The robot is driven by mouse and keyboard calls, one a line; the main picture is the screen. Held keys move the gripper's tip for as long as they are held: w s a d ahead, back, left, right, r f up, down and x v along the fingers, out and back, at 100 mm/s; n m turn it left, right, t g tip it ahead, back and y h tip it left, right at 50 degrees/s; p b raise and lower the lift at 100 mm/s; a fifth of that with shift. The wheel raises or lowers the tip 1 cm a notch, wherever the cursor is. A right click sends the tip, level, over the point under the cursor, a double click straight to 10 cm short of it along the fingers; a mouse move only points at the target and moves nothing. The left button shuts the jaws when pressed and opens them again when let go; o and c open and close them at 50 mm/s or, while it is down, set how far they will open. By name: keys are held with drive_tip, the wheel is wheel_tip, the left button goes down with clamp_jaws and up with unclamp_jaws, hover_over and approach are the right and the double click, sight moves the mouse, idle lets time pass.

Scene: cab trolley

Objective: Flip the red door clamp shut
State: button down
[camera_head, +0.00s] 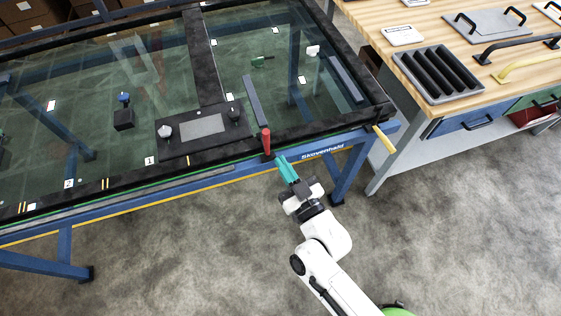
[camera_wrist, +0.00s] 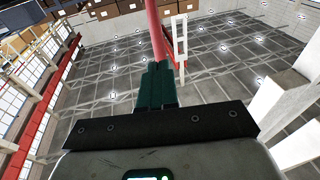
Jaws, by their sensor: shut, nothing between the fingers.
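The red door clamp (camera_head: 266,141) stands upright at the front edge of the black-framed glass panel, its red handle pointing up. It also shows in the wrist view as a red bar (camera_wrist: 155,28) rising just beyond my fingertips. My gripper (camera_head: 281,159) has teal fingers pressed together with nothing held between them. It is just to the right of and in front of the clamp's handle, close to the frame edge. The wrist view shows the closed fingers (camera_wrist: 157,70) seeming to overlap the bar's lower end; I cannot tell whether they touch. The clamp's base is hard to make out.
The glass panel in its black frame (camera_head: 376,112) lies on a blue trolley frame (camera_head: 348,175). A plate with two knobs (camera_head: 200,128) sits left of the clamp. A yellow handle (camera_head: 384,139) projects at the right corner. A wooden workbench (camera_head: 412,68) stands right; the floor in front is clear.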

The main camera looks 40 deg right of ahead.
drive_tip(key=s+a+b, duration=0.1)
drive_tip(key=s, duration=0.7)
drive_tip(key=shift+s+f+b, duration=0.25)
drive_tip(key=shift+s+b, duration=0.05)
drive_tip(key=shift+b, duration=0.1)
drive_tip(key=shift+w, duration=0.1)
wheel_tip(320, 180, down, 7)
drive_tip(key=n+g+y, duration=0.2)
drive_tip(key=g+y, duration=0.2)
drive_tip(key=g, duration=0.5)
drive_tip(key=s+d+g+h, duration=0.1)
drive_tip(key=s+d+g, duration=0.2)
drive_tip(key=s+g, duration=0.1)
drive_tip(key=s+d+r+m+g, duration=0.1)
drive_tip(key=s+d+g, duration=0.2)
drive_tip(key=s+g, duration=0.2)
drive_tip(key=shift+s+d+h, duration=0.15)
drive_tip(key=shift+s+h, duration=0.25)
drive_tip(key=shift+s, duration=0.85)
